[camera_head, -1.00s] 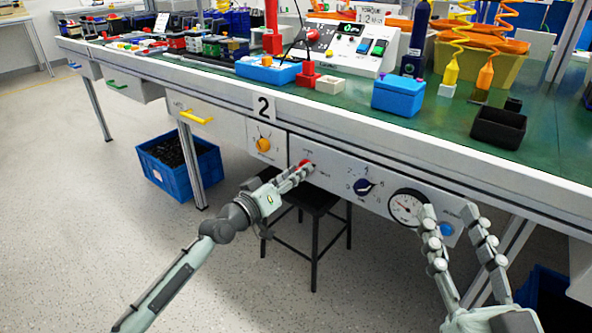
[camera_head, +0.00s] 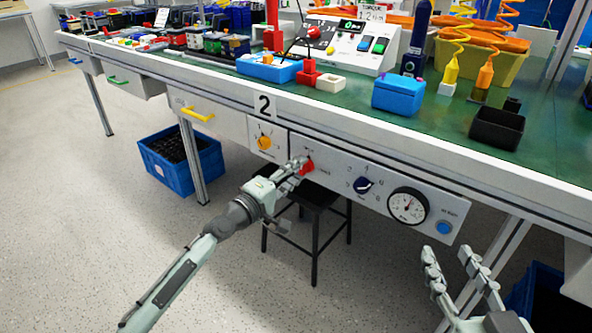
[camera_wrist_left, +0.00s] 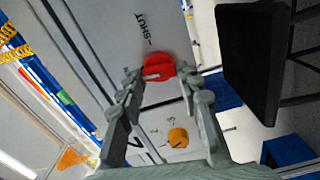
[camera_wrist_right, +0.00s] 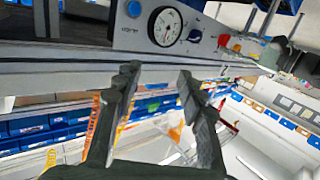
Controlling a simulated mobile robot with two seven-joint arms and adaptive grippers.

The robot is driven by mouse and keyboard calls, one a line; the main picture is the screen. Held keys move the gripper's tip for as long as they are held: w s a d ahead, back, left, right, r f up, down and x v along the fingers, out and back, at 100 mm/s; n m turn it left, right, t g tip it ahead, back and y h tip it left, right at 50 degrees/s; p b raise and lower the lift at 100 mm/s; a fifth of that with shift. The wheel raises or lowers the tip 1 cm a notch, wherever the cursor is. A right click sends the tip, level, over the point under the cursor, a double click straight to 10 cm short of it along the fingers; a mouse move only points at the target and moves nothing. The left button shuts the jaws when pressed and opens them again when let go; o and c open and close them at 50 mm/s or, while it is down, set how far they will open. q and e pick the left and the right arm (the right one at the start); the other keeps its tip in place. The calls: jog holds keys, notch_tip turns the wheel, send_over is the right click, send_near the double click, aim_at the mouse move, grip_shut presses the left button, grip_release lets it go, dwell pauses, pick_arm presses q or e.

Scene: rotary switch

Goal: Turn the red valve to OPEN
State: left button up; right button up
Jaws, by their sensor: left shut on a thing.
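The red valve (camera_head: 308,167) is a knob on the grey front panel under the bench. My left gripper (camera_head: 297,168) is at the panel, with its fingers around the knob. In the left wrist view the red valve (camera_wrist_left: 158,67) sits between the fingertips of the left gripper (camera_wrist_left: 160,82), which are shut on it. The SHUT label (camera_wrist_left: 146,30) shows on the panel beside the knob. The knob's pointing direction is hard to tell, as fingers cover part of it. My right gripper (camera_head: 452,252) is open and empty, below and in front of the panel's right end.
A black stool (camera_head: 318,196) stands below the valve. A blue crate (camera_head: 160,165) is on the floor at left.

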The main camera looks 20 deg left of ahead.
pick_arm(q)
jog(key=shift+n, duration=0.8)
pick_arm(e)
jog(key=shift+d+f+g, duration=0.35)
jog(key=shift+f+g, duration=0.05)
jog(key=shift+f, duration=0.25)
pick_arm(q)
jog(key=o, duration=1.2)
jog(key=shift+c, duration=0.2)
jog(key=v, duration=1.2)
